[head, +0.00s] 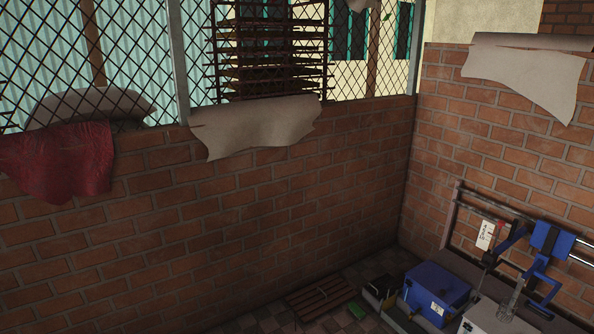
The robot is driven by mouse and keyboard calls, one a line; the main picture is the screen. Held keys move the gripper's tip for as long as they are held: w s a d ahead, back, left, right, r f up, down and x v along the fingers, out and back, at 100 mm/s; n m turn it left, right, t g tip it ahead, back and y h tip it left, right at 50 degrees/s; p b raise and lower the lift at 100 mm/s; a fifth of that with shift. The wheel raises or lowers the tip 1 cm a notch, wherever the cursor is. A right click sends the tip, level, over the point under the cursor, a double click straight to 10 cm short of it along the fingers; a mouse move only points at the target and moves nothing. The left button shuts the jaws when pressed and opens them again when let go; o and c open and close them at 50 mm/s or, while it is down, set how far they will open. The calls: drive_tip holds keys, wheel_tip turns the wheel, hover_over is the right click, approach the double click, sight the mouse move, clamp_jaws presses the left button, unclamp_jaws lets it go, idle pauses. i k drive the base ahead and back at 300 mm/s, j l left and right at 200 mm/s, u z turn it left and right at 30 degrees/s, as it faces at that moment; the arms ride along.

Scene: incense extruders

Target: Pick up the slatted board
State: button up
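The slatted board (320,298) is brown and looks wooden, with several parallel slats. It lies on the tiled floor at the lower middle of the head view, near the foot of the brick wall. Its top looks bare. A small green object (357,310) lies by its right end; I cannot tell whether they touch. My gripper is not seen in this view.
Right of the board stand a dark open box (380,291) and a blue box-shaped machine (437,293). Blue and black equipment (545,240) is at the far right. Brick walls (300,190) close off the corner. Some tiled floor (270,318) shows left of the board.

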sight(310, 317)
drive_tip(key=i+l, duration=0.1)
drive_tip(key=i, duration=1.95)
drive_tip(key=i+u, duration=0.4)
drive_tip(key=i, duration=0.2)
drive_tip(key=i+l+u, duration=0.35)
drive_tip(key=i, duration=0.2)
